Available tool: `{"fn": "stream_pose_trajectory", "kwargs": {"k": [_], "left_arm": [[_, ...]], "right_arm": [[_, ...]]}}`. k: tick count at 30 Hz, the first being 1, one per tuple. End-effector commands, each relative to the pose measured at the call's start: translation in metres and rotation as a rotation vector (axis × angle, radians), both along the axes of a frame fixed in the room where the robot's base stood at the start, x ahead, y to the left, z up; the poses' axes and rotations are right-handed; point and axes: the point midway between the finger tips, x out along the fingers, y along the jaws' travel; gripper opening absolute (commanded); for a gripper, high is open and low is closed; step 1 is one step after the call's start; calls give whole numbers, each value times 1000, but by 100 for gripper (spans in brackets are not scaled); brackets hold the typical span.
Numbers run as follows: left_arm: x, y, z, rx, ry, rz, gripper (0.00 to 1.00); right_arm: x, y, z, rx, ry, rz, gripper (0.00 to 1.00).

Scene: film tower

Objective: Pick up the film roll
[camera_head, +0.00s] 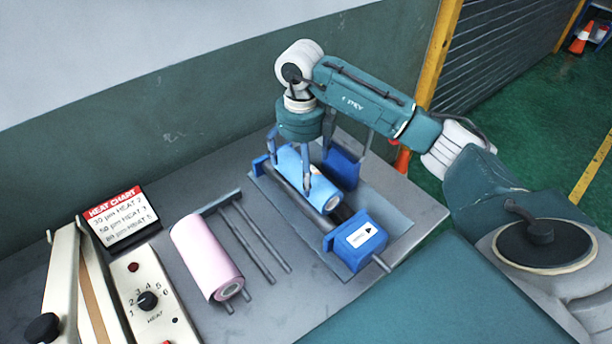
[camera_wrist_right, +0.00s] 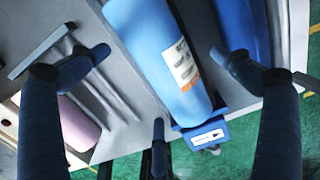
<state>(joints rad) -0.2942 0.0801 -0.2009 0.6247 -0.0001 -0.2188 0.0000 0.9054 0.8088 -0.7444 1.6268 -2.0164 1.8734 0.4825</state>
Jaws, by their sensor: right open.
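A light blue film roll (camera_head: 321,190) lies along the blue-ended holder at the right of the table, with a white and orange label at its near end. A pink film roll (camera_head: 206,258) lies on the metal rod rack to its left. My right gripper (camera_head: 312,162) is open above the blue roll, its fingers pointing down. In the right wrist view, the blue roll (camera_wrist_right: 152,55) lies between the spread fingers, with visible gaps. The pink roll (camera_wrist_right: 76,124) is partly behind the left finger there. I cannot tell whether any finger touches the blue roll. My left gripper is not in view.
The holder's blue end blocks (camera_head: 357,244) stand close to the blue roll. Two bare rods (camera_head: 250,245) lie between the rolls. A heat chart (camera_head: 118,215) and a sealer with a heat dial (camera_head: 147,300) are at left. The wall is close behind the table.

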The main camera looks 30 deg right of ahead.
Motion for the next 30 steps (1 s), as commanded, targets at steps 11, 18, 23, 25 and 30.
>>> {"fn": "stream_pose_trajectory", "kwargs": {"k": [11, 18, 23, 25, 30], "left_arm": [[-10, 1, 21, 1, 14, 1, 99], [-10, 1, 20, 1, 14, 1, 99], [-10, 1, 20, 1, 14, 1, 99], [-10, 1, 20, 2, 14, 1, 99], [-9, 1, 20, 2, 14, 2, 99]], "right_arm": [[-1, 2, -41, -1, 1, 0, 100], [-1, 2, -42, -1, 1, 0, 88], [-1, 2, -42, -1, 1, 0, 56], [-1, 2, -42, -1, 1, 0, 42], [-1, 2, -40, -1, -1, 0, 28]]}}
